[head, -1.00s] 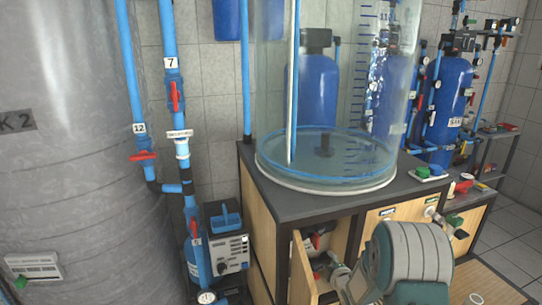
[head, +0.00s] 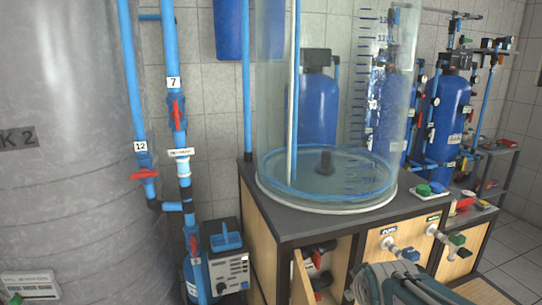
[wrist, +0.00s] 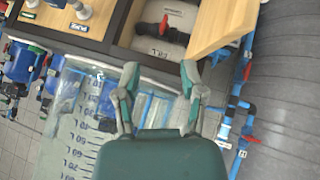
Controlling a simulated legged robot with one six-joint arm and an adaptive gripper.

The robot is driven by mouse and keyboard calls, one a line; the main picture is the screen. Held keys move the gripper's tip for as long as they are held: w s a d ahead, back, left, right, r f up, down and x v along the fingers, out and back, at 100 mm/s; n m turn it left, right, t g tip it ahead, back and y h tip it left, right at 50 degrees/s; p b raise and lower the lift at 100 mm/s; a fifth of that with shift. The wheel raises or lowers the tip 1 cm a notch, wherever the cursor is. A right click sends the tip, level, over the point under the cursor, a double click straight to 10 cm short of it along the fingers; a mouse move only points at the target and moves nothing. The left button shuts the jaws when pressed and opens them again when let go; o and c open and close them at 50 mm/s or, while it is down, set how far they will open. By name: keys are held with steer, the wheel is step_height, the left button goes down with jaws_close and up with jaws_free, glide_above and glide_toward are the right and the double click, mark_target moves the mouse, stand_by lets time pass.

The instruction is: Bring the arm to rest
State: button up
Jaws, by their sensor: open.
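My gripper (wrist: 160,72) shows in the wrist view with its two green-grey fingers spread apart and nothing between them. Part of my arm (head: 400,286) shows at the bottom of the head view, in front of the wooden cabinet (head: 375,247); my fingers are not visible there. In the wrist view, the open cabinet door (wrist: 224,27) and the compartment with a red-handled valve (wrist: 164,27) lie beyond the fingertips. I see no contact between the fingers and anything.
A clear graduated tank (head: 325,185) stands on the cabinet's dark top. A large grey tank (head: 75,200) and blue pipes with red valves (head: 177,112) are at left. Blue cylinders (head: 446,115) stand at the back right. Tiled floor (head: 520,275) is free at far right.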

steer(key=s+a+m+g, duration=0.1)
steer(key=s+m, duration=0.1)
steer(key=s, duration=0.6)
steer(key=s+a+r+m+g, duration=0.1)
steer(key=s+m+g, duration=0.1)
steer(key=s, duration=0.7)
steer(key=shift+s+a+r+m+y, duration=0.15)
steer(key=shift+a+m+y, duration=0.1)
steer(key=shift+m+y, duration=0.15)
